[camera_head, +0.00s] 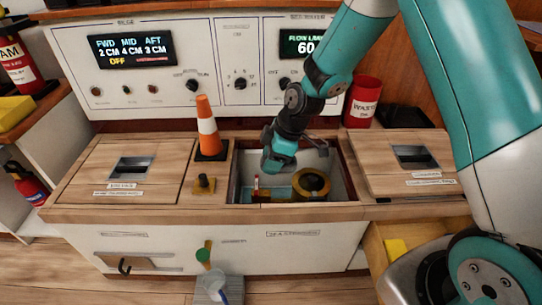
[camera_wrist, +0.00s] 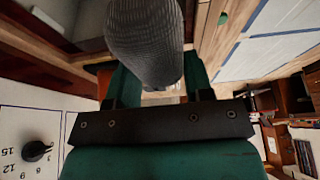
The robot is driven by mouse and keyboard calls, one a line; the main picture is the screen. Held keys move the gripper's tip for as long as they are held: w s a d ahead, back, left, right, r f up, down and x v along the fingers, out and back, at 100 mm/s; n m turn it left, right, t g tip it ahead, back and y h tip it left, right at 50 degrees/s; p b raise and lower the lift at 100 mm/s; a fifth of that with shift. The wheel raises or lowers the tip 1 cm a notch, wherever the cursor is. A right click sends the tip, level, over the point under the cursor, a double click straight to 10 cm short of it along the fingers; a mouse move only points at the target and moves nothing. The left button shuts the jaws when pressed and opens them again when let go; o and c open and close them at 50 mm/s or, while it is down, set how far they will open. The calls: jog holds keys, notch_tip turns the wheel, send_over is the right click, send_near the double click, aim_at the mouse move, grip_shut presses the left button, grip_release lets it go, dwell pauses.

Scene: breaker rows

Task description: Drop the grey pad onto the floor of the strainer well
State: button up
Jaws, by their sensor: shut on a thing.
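The open well (camera_head: 350,180) is a pale-walled recess in the wooden counter, between two wooden lids. I take it to be the strainer well. My gripper (camera_head: 276,165) points down at its back-left part; how far inside it reaches is unclear. In the wrist view, a rounded grey ribbed pad (camera_wrist: 145,45) sits between the two green fingers, which are shut on it. The pad is hidden in the head view. A round yellow-brown fitting with a dark centre (camera_head: 311,184) stands in the well. The well floor is mostly hidden.
An orange-white cone (camera_head: 207,130) stands left of the well. A left lid (camera_head: 120,168) and right lid (camera_head: 410,160) flank it. A red waste bin (camera_head: 363,102) stands behind right. A small red-white item (camera_head: 257,186) is in the well. An open drawer holds a yellow block (camera_head: 396,250).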

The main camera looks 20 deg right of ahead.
aim_at(296, 157)
notch_tip(296, 157, down, 14)
jog(key=b, duration=0.8)
jog(key=shift+b, duration=0.35)
dwell(0.3)
jog(key=o, duration=0.9)
jog(key=shift+o, duration=0.4)
jog(key=shift+s, duration=0.1)
jog(key=shift+s+f, duration=0.1)
jog(key=p+v, duration=0.3)
jog(key=v, duration=0.5)
jog(key=p+v, duration=0.4)
jog(key=v, duration=0.5)
jog(key=shift+w+r, duration=0.2)
jog(key=shift+r, duration=0.15)
